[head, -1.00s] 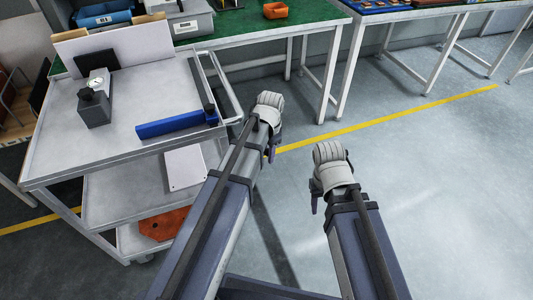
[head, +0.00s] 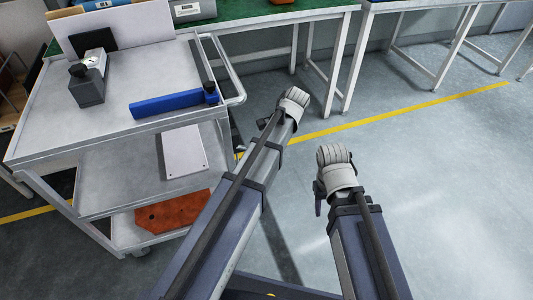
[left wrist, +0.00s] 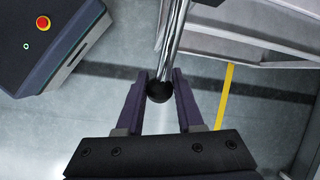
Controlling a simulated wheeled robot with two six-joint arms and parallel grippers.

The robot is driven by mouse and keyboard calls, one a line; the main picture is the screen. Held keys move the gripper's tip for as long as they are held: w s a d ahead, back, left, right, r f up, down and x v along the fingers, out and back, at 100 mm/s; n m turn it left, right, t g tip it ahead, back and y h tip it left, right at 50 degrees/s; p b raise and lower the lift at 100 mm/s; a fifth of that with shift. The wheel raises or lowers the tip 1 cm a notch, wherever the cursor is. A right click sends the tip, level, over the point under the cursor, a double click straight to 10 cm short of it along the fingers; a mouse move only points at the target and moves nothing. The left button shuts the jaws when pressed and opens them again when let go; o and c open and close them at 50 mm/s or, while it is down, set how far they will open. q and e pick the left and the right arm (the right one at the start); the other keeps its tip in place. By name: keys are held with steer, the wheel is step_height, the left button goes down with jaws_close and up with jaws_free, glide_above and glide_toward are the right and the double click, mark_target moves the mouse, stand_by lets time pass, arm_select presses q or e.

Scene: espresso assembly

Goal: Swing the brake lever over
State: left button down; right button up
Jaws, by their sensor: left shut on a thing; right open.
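The brake lever shows in the left wrist view as a shiny metal rod (left wrist: 174,35) with a black ball knob (left wrist: 159,91) at its near end. My left gripper (left wrist: 160,85) has its two purple fingers on either side of the knob and is shut on it. In the head view the left fingers and the lever cannot be made out; my left arm reaches up beside the cart. My right gripper (head: 318,198) is at the lower middle of the head view, over bare floor and away from the cart. Only a little of its purple fingers shows; it is open.
A grey cart (head: 60,135) stands at left with a blue bar (head: 170,103), a dark block (head: 86,85) and a white panel on top. Its shelves hold a white plate (head: 184,152) and an orange plate (head: 175,212). Green-topped tables stand behind. Floor at right is clear.

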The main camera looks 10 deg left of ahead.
arm_select(q)
steer(key=shift+s, duration=0.1)
stand_by(0.3)
steer(key=c, duration=0.5)
jaws_free()
steer(key=shift+c, duration=0.2)
steer(key=p+v, duration=0.7)
steer(key=shift+d+r, duration=0.2)
steer(key=shift+r, duration=0.15)
steer(key=shift+c, duration=0.3)
